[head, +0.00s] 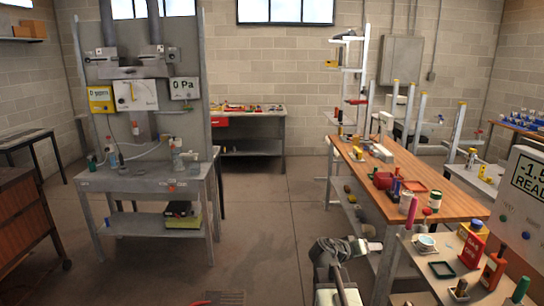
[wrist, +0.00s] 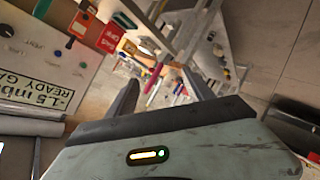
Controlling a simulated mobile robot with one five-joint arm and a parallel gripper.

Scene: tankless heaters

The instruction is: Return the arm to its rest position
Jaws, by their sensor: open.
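My arm (head: 330,262) shows at the lower middle of the head view, bent, with its end pointing right toward the wooden workbench (head: 440,200). My gripper (wrist: 160,88) shows in the wrist view with its two dark fingers spread apart and nothing between them. The wrist view is tilted, and benches and shelves lie beyond the fingers.
A grey test stand (head: 150,185) is at the left. Open floor (head: 265,235) lies between stand and workbench.

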